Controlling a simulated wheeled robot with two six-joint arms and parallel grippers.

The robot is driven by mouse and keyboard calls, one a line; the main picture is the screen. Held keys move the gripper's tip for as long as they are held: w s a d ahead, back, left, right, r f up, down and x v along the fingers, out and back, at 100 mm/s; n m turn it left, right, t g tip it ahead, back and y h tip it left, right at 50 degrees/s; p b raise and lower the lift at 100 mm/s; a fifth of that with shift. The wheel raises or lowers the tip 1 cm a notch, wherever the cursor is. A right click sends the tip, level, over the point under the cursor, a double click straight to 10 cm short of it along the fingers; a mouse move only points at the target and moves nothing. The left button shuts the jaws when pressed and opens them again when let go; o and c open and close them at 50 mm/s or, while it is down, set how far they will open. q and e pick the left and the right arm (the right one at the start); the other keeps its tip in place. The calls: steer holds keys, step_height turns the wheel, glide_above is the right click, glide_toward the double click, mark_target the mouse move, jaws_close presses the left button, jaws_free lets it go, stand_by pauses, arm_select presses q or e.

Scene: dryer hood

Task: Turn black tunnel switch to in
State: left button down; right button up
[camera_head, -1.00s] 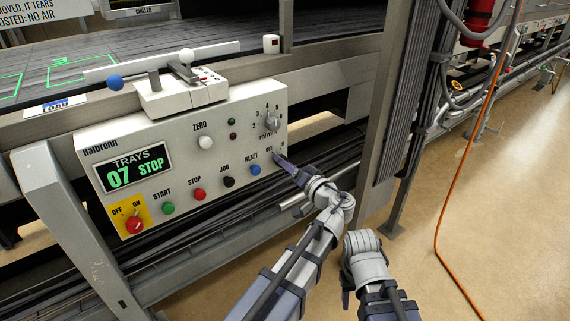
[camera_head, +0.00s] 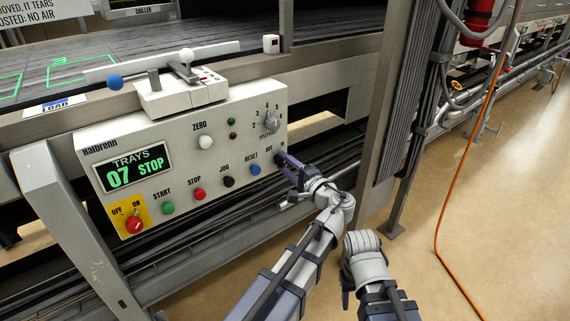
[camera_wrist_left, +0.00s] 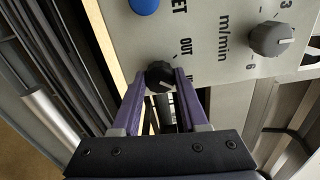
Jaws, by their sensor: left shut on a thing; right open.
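The black tunnel switch (camera_wrist_left: 159,76) is a small round knob at the lower right end of the control panel, beside the OUT label. The second label beside the knob is partly hidden by a finger, and I cannot read clearly which way the knob points. My right gripper (camera_head: 346,298) is low, away from the panel, pointing down and open.
The blue RESET button (camera_head: 255,169) and the grey m/min dial (camera_head: 271,121) are close to the switch. The black JOG button (camera_head: 228,181) is further left. A steel post (camera_head: 385,130) stands right of the panel, with open floor beyond.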

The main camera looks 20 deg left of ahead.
arm_select(q)
steer(key=shift+m, duration=0.9)
steer(key=shift+c, duration=2.2)
jaws_free()
steer(key=shift+d, duration=0.1)
arm_select(e)
steer(key=shift+d, duration=0.1)
